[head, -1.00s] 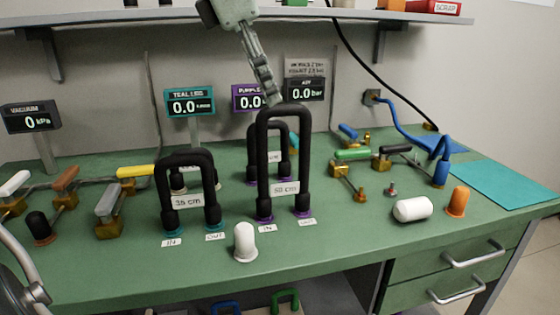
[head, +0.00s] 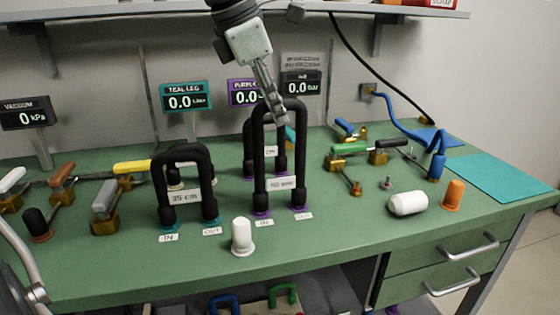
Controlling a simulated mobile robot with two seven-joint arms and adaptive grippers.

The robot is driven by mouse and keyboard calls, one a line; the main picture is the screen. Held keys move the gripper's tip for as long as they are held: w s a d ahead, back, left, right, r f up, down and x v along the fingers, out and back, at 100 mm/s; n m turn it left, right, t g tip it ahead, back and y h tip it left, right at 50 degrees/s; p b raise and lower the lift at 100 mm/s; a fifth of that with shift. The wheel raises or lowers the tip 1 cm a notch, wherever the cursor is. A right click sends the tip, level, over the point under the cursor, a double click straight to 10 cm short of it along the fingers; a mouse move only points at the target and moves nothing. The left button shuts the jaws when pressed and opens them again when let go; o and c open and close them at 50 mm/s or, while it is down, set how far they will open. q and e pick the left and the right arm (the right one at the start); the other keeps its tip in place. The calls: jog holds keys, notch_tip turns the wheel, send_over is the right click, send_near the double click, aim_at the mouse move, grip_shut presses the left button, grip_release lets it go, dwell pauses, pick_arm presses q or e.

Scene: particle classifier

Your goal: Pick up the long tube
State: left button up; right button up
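The long tube (head: 259,155) is a tall black inverted U with a "50 cm" label. It stands upright at the middle of the green bench, its two feet on purple ports marked IN and OUT. My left gripper (head: 277,112) comes down from the top, and its fingers overlap the tube's top bend in the head view. The fingers are seen edge-on, so I cannot tell whether they are open or shut on it. My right gripper is not in view.
A shorter black tube (head: 167,190) labelled 35 cm stands to the left on teal ports. Another black tube (head: 249,155) stands behind the long one. A white cap (head: 242,237) stands in front, and a white cylinder (head: 408,203) lies right. A shelf (head: 160,18) spans above.

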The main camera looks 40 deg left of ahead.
pick_arm(q)
grip_shut()
jog(key=shift+r, duration=0.15)
jog(key=shift+w+r, duration=0.1)
jog(key=shift+r, duration=0.3)
notch_tip(320, 180, up, 8)
jog(key=shift+f, duration=0.15)
jog(key=shift+r, duration=0.65)
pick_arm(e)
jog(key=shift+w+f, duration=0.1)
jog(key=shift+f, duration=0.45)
pick_arm(q)
jog(key=shift+r+p, duration=0.1)
jog(key=shift+p, duration=0.25)
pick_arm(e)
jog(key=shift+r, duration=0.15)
